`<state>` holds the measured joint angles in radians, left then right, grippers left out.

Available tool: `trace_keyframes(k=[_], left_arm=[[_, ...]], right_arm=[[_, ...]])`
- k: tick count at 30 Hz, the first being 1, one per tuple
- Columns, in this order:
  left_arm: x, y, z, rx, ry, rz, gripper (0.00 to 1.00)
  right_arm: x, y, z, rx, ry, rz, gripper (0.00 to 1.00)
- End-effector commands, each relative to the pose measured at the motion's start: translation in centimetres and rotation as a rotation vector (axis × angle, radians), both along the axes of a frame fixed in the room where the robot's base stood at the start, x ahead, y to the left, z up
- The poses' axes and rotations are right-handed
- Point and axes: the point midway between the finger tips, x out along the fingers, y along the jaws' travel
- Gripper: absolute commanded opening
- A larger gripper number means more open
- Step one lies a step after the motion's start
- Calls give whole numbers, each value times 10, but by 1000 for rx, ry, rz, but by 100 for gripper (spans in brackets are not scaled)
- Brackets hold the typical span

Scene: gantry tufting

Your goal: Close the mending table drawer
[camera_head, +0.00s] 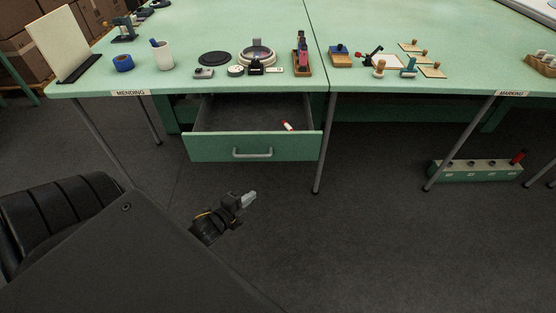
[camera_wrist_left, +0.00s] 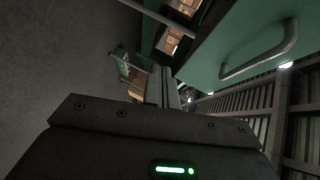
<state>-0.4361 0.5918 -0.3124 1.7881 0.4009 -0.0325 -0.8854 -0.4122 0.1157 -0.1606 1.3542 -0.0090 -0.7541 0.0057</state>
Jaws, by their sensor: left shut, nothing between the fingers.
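The mending table drawer (camera_head: 290,147) is green-fronted and stands pulled out below the table marked MENDING. Its grey bar handle (camera_head: 252,153) is on the front. A small red and white item (camera_head: 288,126) lies inside it. My left gripper (camera_head: 251,198) is shut and empty, below and in front of the drawer, apart from it. In the left wrist view the gripper fingers (camera_wrist_left: 169,88) point ahead, and the drawer front (camera_wrist_left: 225,50) with its handle (camera_wrist_left: 262,62) is at the upper right. My right gripper is in neither view.
The mending table (camera_head: 130,75) carries a blue tape roll (camera_head: 123,63), a white cup (camera_head: 163,54) and several tools. Its metal leg (camera_head: 324,145) stands right of the drawer. A green box (camera_head: 475,171) is on the floor at right. A black chair (camera_head: 60,205) is at left.

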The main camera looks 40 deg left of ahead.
Motion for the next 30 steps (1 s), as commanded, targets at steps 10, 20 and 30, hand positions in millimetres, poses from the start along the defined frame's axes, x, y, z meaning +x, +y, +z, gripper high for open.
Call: trace_keyframes(k=[10,20,30], left_arm=[[7,-33,102,157,-258,-140,0],[30,-36,105,158,-262,-139,0],[99,-45,104,157,-261,-138,0]], right_arm=[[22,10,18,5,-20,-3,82],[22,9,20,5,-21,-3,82],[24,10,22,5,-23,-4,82]])
